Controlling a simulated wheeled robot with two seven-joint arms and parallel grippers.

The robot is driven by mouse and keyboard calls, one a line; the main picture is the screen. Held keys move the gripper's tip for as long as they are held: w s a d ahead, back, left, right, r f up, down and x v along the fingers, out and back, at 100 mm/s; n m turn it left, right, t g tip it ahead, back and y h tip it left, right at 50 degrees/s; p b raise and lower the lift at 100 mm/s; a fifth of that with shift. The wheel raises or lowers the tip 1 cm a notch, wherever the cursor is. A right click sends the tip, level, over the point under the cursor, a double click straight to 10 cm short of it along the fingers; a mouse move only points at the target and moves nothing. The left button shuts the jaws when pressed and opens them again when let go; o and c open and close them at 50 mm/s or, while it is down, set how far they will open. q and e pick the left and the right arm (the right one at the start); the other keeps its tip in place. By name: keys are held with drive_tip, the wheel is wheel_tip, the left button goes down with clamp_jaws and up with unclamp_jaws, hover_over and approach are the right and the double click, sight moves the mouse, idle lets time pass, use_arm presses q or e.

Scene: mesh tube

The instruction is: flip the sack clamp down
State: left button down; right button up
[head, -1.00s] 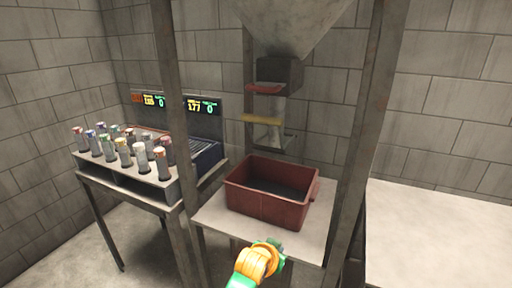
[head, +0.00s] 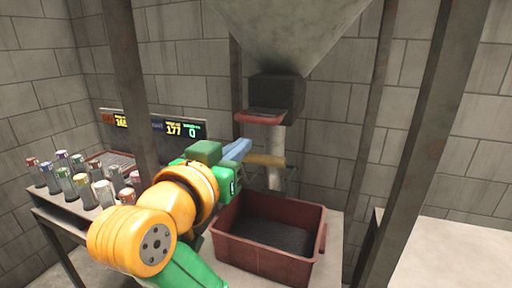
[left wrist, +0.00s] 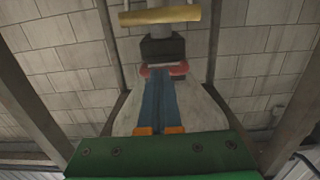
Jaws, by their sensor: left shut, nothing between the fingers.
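Under the hopper (head: 290,40), a dark box outlet (head: 290,92) has a red handle (head: 260,117) on its front. Below it a pale spout (head: 275,160) hangs, with a yellow bar (head: 266,160) across it; this looks like the sack clamp. The bar lies about level. My left gripper (head: 242,147) is shut and empty, its blue fingers close to the left end of the bar in the head view; contact cannot be told. In the left wrist view, the fingers (left wrist: 159,85) overlap the red handle (left wrist: 178,69), and the yellow bar (left wrist: 160,16) is at the top.
A red-brown bin (head: 265,270) with dark contents stands under the spout. Steel posts (head: 430,140) flank the hopper. A rack of several capped jars (head: 68,185) and a lit display (head: 170,127) are at the left. A pale bare surface (head: 450,250) lies at the right.

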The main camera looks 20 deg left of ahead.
use_arm(q)
drive_tip(key=w+p, duration=0.3)
drive_tip(key=p, duration=0.4)
hover_over(257, 156)
drive_tip(key=w, duration=0.1)
drive_tip(key=shift+f, duration=0.4)
drive_tip(key=f, duration=0.1)
drive_tip(key=s+f, duration=0.1)
drive_tip(key=f, duration=0.1)
drive_tip(key=shift+s+f, duration=0.25)
drive_tip(key=shift+s, duration=0.2)
drive_tip(key=shift+w+f, duration=0.1)
drive_tip(key=shift+w, duration=0.05)
